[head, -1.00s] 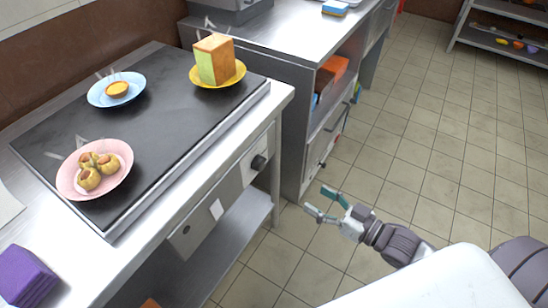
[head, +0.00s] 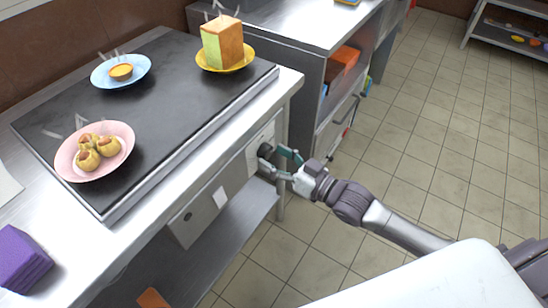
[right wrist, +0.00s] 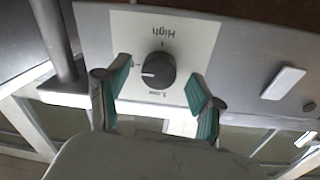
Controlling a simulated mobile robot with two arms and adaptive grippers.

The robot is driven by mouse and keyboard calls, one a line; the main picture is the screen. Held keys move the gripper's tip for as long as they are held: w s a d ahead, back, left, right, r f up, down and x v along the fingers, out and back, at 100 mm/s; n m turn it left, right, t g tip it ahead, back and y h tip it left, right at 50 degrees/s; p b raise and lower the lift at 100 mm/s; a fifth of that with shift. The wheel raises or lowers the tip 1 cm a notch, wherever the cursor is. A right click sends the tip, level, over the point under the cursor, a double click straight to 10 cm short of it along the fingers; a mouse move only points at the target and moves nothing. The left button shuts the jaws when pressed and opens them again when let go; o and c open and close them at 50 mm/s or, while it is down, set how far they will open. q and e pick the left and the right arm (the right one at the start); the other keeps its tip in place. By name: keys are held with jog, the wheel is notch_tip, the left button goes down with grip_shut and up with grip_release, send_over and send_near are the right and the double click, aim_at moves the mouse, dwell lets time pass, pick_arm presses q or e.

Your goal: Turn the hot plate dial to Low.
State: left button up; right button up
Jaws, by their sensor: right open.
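The hot plate dial (head: 264,151) is a dark round knob on the front panel below the hot plate (head: 190,110). In the right wrist view the dial (right wrist: 158,70) sits on a pale label, seen upside down, with High above it and Low below it. Its white pointer mark faces left, toward a small mark between the two words. My right gripper (head: 279,162) is open at the panel. In the right wrist view its teal-padded fingers (right wrist: 159,84) stand on either side of the dial, apart from it. My left gripper is not in view.
On the hot plate are a pink plate of buns (head: 70,165), a blue plate with a tart (head: 104,78) and a yellow plate (head: 228,67) with a block-shaped loaf. A white switch plate (right wrist: 284,83) is beside the dial. A lower shelf is underneath; the floor at right is clear.

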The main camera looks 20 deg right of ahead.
jog(key=shift+w+a, duration=0.2)
jog(key=shift+w, duration=0.05)
jog(key=c, duration=1.1)
jog(key=shift+c, duration=0.2)
